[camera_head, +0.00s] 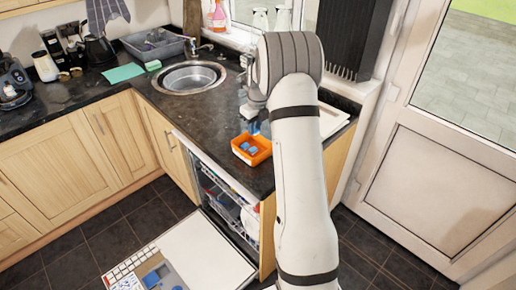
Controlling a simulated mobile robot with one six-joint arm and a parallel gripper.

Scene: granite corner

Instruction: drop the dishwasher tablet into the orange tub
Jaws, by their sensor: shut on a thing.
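The orange tub (238,152) stands on the dark granite worktop near its front edge, with small blue pieces lying inside it. My gripper (254,121) is just above and behind the tub in the picture, pointing down. It is shut on a small blue thing, which looks like the dishwasher tablet (254,128). My arm hides part of the gripper and the worktop to its right. I cannot tell how high the tablet is above the tub.
A round steel sink (189,78) lies to the left, with a green cloth (123,73) and a grey basin (153,49) beyond it. The dishwasher door (205,250) hangs open below the worktop. A pale board (331,122) lies right of my arm.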

